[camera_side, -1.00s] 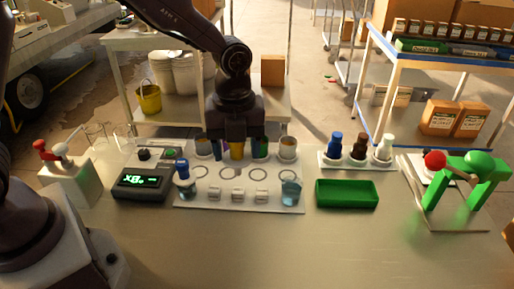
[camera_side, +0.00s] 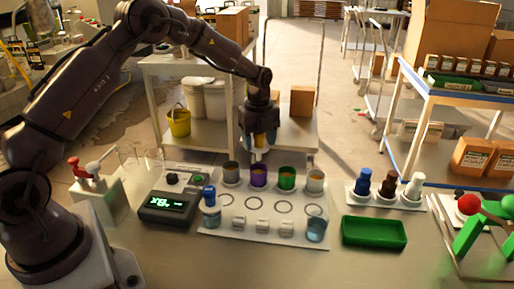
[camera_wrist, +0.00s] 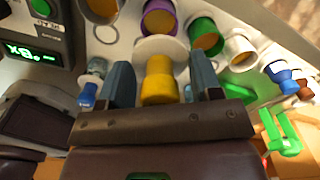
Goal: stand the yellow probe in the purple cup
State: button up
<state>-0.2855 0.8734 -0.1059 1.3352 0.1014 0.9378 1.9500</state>
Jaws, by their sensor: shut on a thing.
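My gripper (camera_side: 261,146) is shut on the yellow probe (camera_wrist: 158,80), which sits between the two blue-grey fingers in the wrist view. In the side view, a small pale piece (camera_side: 258,157) shows below the fingers, just over the purple cup. The purple cup (camera_side: 258,176) stands in the back row of the white rack (camera_side: 250,237). Its open mouth, orange inside, also shows in the wrist view (camera_wrist: 160,17), beyond the probe. The probe appears above and outside the cup; the exact gap cannot be told.
A green cup (camera_side: 287,178) and grey cups (camera_side: 230,174) flank the purple cup closely. A meter (camera_side: 168,205) stands left of the rack. A green tray (camera_side: 374,232) and a bottle stand (camera_side: 384,196) are to the right. The front of the table is clear.

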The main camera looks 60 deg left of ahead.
jog(key=shift+f, duration=2.75)
jog(key=shift+f, duration=0.6)
jog(key=o, duration=0.7)
jog(key=shift+c, duration=0.2)
jog(key=shift+r, duration=5.5)
notch_tip(320, 180, up, 9)
send_over(259, 160)
jog(key=shift+w+a, duration=0.1)
jog(key=shift+a, duration=0.15)
